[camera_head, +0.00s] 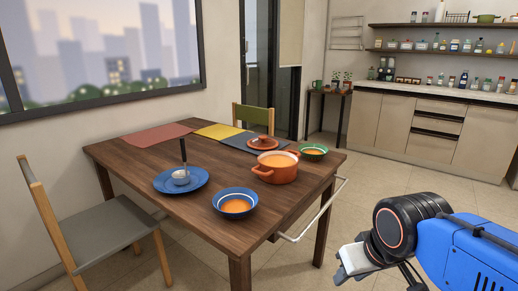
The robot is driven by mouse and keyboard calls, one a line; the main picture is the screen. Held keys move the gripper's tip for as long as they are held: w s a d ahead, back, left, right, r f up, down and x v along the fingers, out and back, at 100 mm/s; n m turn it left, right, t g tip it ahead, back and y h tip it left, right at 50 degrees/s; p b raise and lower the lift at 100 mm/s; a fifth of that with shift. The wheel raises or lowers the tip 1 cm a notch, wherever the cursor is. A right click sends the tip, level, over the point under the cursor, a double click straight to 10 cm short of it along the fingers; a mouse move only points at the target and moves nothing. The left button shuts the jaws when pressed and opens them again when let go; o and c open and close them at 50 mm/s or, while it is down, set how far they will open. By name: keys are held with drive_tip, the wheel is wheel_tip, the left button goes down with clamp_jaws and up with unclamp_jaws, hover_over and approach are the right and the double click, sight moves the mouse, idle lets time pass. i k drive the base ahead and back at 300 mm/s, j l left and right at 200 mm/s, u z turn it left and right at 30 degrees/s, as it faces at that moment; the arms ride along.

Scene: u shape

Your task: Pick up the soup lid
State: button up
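The soup lid (262,143), orange-red with a small knob on top, lies on the table behind the orange pot (275,174). The pot stands open with orange soup showing in it and hides a little of the lid's near side. My gripper (347,270) is at the lower right, beyond the table's right edge and well apart from the lid. Only part of it shows, and I cannot tell whether its fingers are open.
The wooden table (205,200) also holds a blue soup bowl (235,203), a green bowl (314,151), and a blue plate (163,181) with a ladle (183,165). A white rail (313,213) runs along its right side. Chairs stand left (90,225) and behind (256,120). Floor right is open.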

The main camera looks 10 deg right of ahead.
sight(261, 142)
drive_tip(key=l+u, duration=0.15)
drive_tip(key=u, duration=1.15)
drive_tip(key=l+u, duration=0.1)
drive_tip(key=l, duration=2.15)
drive_tip(key=i, duration=0.05)
